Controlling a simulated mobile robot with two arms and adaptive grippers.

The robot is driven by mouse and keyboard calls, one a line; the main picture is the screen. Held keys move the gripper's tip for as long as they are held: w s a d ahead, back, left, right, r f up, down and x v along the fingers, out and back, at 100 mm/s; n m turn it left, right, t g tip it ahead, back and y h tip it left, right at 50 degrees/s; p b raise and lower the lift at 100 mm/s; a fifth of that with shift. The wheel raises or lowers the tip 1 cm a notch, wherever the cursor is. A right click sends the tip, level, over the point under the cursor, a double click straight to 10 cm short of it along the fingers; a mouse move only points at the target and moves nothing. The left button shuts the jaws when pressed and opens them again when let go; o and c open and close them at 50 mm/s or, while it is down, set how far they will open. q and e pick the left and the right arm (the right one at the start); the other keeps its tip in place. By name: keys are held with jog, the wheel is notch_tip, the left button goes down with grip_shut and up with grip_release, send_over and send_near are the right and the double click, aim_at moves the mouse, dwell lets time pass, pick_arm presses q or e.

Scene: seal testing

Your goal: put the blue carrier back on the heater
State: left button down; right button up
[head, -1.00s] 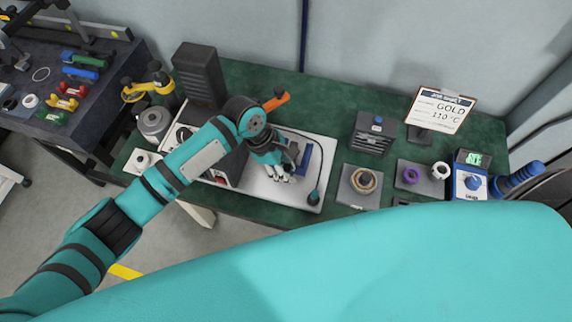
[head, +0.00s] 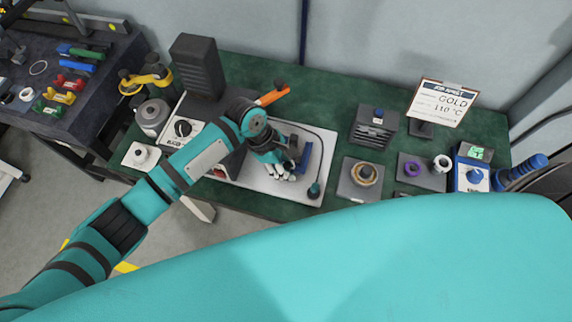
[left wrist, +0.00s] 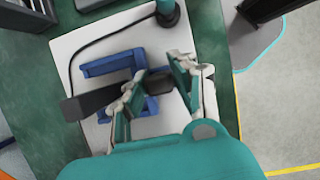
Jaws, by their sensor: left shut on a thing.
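The blue carrier (head: 305,158) is over the white base plate of the heater unit (head: 315,142), just right of my left gripper (head: 284,173). In the left wrist view, the carrier (left wrist: 112,64) shows as blue bars. A dark block (left wrist: 160,86) sits between the fingers of my left gripper (left wrist: 158,84), joined in line with a black bar on the left. The gripper is closed on this dark part by the carrier. The fingers hide part of the carrier, and I cannot tell whether it touches the plate (left wrist: 82,42). My right gripper is not in view.
Further right are a grey block with a brass ring (head: 364,174), a dark stack (head: 374,130), a purple ring (head: 412,169) and a sign (head: 441,103). Green tabletop (head: 325,90) is clear behind.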

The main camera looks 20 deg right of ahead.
pick_arm(q)
jog(key=shift+f, duration=0.55)
dwell(0.4)
jog(key=c, duration=1)
grip_release()
notch_tip(320, 180, up, 6)
jog(key=p, duration=0.7)
jog(key=shift+f, duration=0.1)
jog(key=shift+r+p, duration=0.85)
jog(key=shift+r, duration=1.75)
